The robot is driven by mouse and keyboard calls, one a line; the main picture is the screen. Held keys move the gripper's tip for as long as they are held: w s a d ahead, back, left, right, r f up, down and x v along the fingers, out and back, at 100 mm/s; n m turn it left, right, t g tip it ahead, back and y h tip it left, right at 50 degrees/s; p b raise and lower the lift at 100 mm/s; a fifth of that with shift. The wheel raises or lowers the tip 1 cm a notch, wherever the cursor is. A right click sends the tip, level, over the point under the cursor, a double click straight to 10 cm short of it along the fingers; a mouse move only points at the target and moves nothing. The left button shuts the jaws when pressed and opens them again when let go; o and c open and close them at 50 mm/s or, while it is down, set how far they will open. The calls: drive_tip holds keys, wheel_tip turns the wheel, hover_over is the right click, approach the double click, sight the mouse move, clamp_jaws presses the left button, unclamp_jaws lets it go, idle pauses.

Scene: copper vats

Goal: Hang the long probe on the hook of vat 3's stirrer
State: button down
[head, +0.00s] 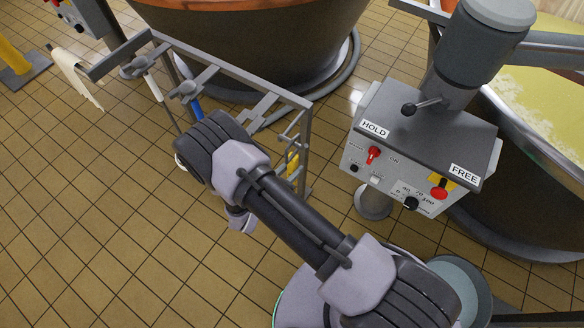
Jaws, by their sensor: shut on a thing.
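My arm reaches from the lower right to the rack in the head view, and its bulky joint hides what lies below. My gripper is hidden behind it, so I cannot see what it holds. No long probe can be made out for certain. A tool with a white handle and thin shaft (154,88) hangs at the rack's left. A grey stirrer column (480,45) stands at the right vat (530,205). I see no vat number and cannot make out a hook.
The grey rack (235,75) also bears a blue-handled tool (197,109), a yellow item (292,165) and a pale cloth (77,78). A control box (420,150) marked HOLD and FREE has a black lever (422,106). Another vat (260,45) stands behind. Tiled floor at left is clear.

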sight(290, 165)
wheel_tip(290, 165, up, 4)
drive_tip(key=p, duration=0.3)
drive_tip(key=shift+d, duration=0.1)
idle(0.3)
drive_tip(key=s+d+p, duration=0.2)
drive_tip(key=s+d, duration=0.4)
drive_tip(key=d, duration=0.1)
drive_tip(key=shift+d, duration=0.4)
idle(0.3)
